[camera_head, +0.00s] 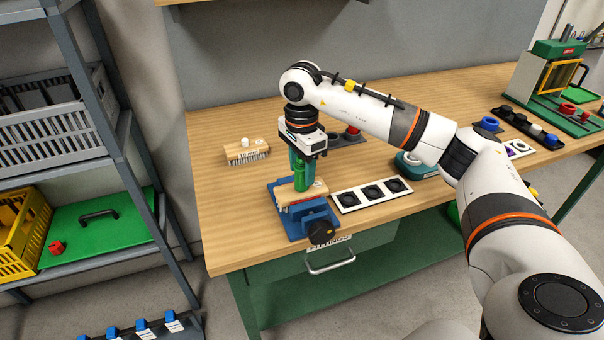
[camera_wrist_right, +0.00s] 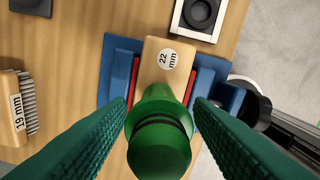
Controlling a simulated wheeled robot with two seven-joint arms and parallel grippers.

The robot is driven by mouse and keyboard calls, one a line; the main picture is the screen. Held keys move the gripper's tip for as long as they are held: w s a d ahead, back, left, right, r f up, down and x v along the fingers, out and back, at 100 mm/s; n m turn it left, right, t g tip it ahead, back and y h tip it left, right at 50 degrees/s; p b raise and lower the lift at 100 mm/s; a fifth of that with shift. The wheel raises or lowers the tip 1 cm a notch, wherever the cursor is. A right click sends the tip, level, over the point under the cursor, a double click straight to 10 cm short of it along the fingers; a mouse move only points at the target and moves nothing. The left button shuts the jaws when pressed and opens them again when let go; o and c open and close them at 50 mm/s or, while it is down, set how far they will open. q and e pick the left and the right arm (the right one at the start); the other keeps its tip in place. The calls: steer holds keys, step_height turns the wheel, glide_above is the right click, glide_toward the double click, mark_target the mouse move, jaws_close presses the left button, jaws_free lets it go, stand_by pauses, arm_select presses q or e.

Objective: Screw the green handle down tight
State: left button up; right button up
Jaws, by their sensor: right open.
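The green handle (camera_head: 303,179) stands upright on a wooden brush block (camera_head: 288,194) marked 22 mm. The block sits between the red-lined jaws of a blue vise (camera_head: 296,225) near the table's front edge. My right gripper (camera_head: 301,167) is above the vise and points down. In the right wrist view its two green ribbed fingers are open on either side of the handle (camera_wrist_right: 158,145), with gaps between. The handle's round top faces the camera and hides its foot and thread. My left gripper is not in view.
A 19 mm brush block (camera_head: 247,151) lies to the left on the table (camera_head: 226,208). A white tray with black round pads (camera_head: 372,193) is right of the vise. The vise's black knob (camera_head: 321,233) sticks out at the front. A shelf rack stands left.

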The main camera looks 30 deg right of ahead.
steer(key=n, duration=0.4)
steer(key=shift+b, duration=0.35)
steer(key=n, duration=0.3)
steer(key=shift+n, duration=0.3)
steer(key=n+b, duration=0.1)
steer(key=n, duration=0.6)
steer(key=shift+r, duration=0.1)
